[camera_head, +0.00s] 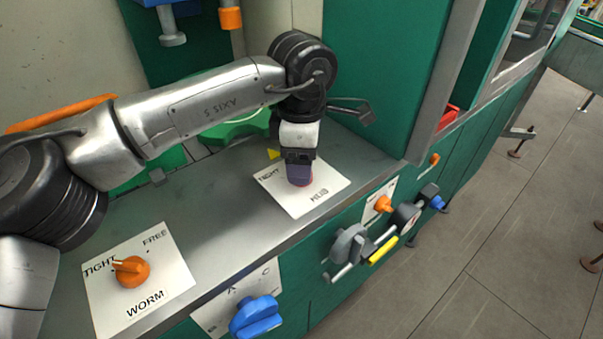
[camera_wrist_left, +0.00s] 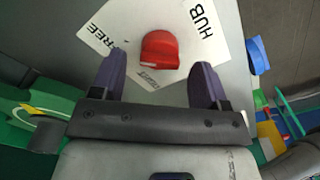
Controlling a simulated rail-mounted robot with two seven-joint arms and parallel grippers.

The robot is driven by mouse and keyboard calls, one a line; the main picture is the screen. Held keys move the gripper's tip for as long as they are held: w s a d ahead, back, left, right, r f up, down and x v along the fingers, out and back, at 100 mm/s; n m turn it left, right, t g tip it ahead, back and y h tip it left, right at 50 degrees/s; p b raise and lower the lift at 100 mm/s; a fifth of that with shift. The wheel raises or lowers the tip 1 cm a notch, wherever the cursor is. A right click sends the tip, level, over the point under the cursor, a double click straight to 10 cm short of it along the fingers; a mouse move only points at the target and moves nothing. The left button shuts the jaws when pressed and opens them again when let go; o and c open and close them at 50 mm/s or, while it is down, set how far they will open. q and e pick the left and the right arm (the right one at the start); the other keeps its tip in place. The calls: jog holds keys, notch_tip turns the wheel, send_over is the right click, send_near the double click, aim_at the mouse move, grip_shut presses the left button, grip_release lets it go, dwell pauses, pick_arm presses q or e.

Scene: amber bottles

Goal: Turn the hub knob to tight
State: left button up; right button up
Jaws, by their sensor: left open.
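The red hub knob (camera_wrist_left: 160,50) sits on a white card (camera_wrist_left: 215,45) marked HUB and FREE, with small TIGHT lettering near the knob. My left gripper (camera_wrist_left: 158,75) is open, one purple finger on each side of the knob, with visible gaps in the wrist view. In the head view my left gripper (camera_head: 300,172) points down at the hub card (camera_head: 325,183) and hides most of the knob; only a reddish edge shows at the fingertips. I cannot tell clearly which mark the knob points to. My right gripper is not in view.
An orange knob (camera_head: 130,271) on the WORM card (camera_head: 170,285) points toward TIGHT on the same grey ledge. A blue knob (camera_head: 256,317), a grey crank (camera_head: 350,245) and a yellow handle (camera_head: 383,250) stick out of the green front. A green cabinet wall (camera_head: 385,70) rises behind.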

pick_arm(q)
jog(key=shift+f+b, duration=0.3)
jog(key=shift+f, duration=0.9)
jog(key=shift+c, duration=0.2)
